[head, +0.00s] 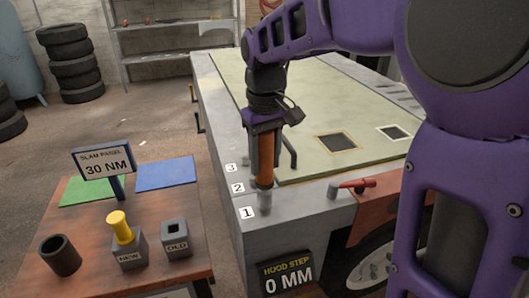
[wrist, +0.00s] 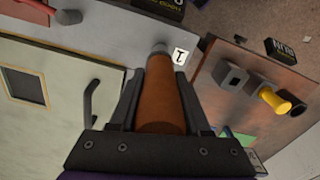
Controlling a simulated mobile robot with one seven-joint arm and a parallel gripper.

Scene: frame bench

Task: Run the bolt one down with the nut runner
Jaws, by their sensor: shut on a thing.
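My gripper (head: 265,128) is shut on the nut runner (head: 266,160), an orange-brown cylinder with a grey lower end, held about upright. Its lower end is at bolt one (head: 265,208), the grey stub beside the label 1 (head: 247,212) on the bench's near left edge. In the wrist view the nut runner (wrist: 160,108) lies between the two dark fingers, its far end towards the grey round stub next to the label 1 (wrist: 180,57). I cannot tell whether the runner is seated on the bolt or just above it.
Labels 2 (head: 238,188) and 3 (head: 231,168) run back along the edge. A dark bent handle (head: 291,150) and red lever (head: 357,184) are nearby. The left table (head: 80,240) holds a dark cup (head: 60,256), a yellow-topped NEW block (head: 125,245), an OLD block (head: 176,240) and a 30 NM sign (head: 105,163).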

